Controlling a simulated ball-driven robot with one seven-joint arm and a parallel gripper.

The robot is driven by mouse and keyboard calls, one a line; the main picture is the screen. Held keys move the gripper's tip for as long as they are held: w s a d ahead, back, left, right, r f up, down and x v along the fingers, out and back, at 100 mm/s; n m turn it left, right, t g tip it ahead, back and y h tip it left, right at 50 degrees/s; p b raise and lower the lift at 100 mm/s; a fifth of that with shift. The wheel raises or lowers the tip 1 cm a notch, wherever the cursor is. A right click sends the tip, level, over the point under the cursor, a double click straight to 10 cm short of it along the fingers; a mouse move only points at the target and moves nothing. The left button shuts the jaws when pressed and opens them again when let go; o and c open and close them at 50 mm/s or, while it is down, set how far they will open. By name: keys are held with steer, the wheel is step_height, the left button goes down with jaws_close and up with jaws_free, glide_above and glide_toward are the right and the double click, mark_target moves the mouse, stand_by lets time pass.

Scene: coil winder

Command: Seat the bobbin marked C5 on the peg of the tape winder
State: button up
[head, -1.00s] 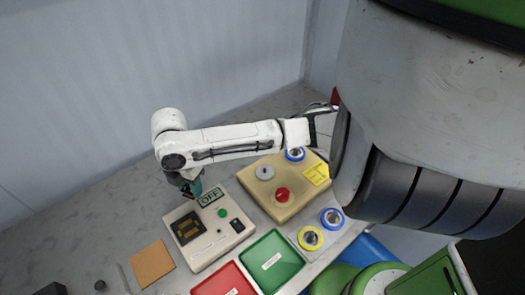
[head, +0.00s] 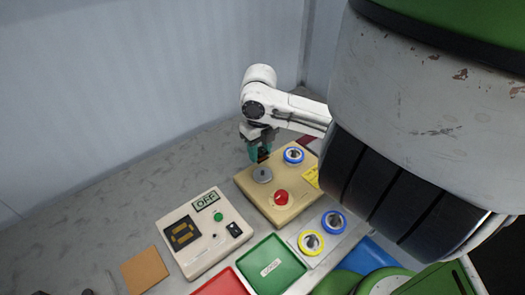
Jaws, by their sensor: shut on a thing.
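The beige machine (head: 262,204), which looks like the tape winder, has a grey round hub (head: 262,174), a red button (head: 281,197) and a yellow label. A blue-rimmed bobbin (head: 293,155) sits at its far right corner. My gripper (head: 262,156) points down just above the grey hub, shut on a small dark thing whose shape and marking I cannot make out. I cannot tell whether it touches the hub. Another blue-rimmed bobbin (head: 334,221) and a yellow-rimmed bobbin (head: 311,242) stand on a pale plate in front. No C5 mark is readable.
A cream console (head: 205,232) with an OFF display and green button stands to the left. A green tray (head: 271,266), a red tray (head: 222,283) and an orange-brown pad (head: 145,270) lie in front. The grey table behind the console is clear.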

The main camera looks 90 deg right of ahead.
mark_target(263, 171)
steer(key=shift+s+d+n, duration=0.1)
steer(key=shift+s+n, duration=0.2)
steer(key=shift+s, duration=0.05)
steer(key=shift+f+b, duration=1.7)
steer(key=shift+f, duration=0.8)
steer(key=shift+f+b, duration=1.05)
steer(key=shift+b, duration=0.05)
steer(key=o, duration=1.1)
steer(key=shift+r, duration=0.1)
step_height(263, 171, up, 11)
steer(key=shift+f, duration=0.2)
